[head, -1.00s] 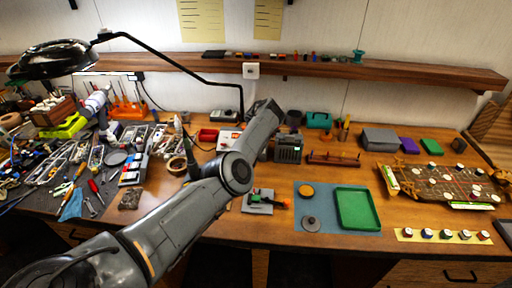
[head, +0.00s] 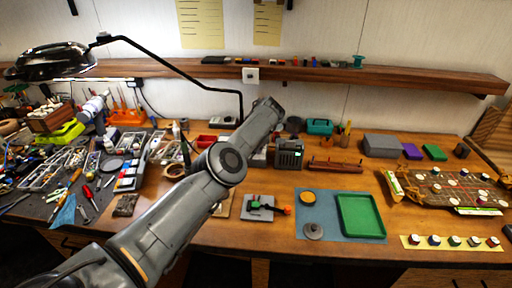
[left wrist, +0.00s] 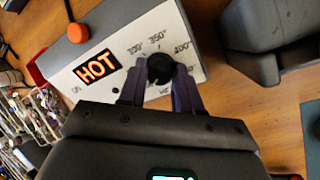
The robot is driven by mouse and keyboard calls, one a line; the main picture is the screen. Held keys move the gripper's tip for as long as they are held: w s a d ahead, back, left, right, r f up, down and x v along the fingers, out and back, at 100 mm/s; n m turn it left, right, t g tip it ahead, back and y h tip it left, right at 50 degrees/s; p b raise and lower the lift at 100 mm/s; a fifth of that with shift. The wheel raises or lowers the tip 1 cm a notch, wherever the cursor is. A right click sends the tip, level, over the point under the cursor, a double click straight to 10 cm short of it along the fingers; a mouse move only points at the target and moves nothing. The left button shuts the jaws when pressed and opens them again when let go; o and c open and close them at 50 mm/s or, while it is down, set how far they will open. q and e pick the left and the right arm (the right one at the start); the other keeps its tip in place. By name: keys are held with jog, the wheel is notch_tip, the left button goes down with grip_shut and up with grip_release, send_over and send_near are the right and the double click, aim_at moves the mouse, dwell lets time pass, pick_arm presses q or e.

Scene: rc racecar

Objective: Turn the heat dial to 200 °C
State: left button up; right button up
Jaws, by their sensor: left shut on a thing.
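The heat dial (left wrist: 160,69) is a round black knob on the white front panel of a grey unit (left wrist: 112,14) in the left wrist view. Printed numbers ring the dial; 350 and 400 are the clearest, and others are blurred or covered. I cannot tell which number the dial points to. A lit orange HOT sign (left wrist: 97,68) is left of it. My left gripper (left wrist: 160,82) is shut on the dial, one dark purple finger on each side. In the head view my left arm hides the gripper and most of the unit. My right gripper is not in view.
An orange-red knob (left wrist: 77,33) sits on top of the unit. A dark grey object (left wrist: 270,35) stands close on the right. In the head view, a crowded dark mat with tools (head: 80,210) lies left and a green tray (head: 361,216) right. A shelf (head: 400,76) runs behind.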

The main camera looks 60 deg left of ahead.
pick_arm(q)
jog(key=o, duration=0.8)
jog(key=shift+c, duration=0.2)
jog(key=shift+v, duration=1.15)
jog(key=p+v, duration=0.2)
jog(key=v, duration=0.6)
jog(key=shift+r, duration=0.25)
jog(key=shift+d, duration=0.1)
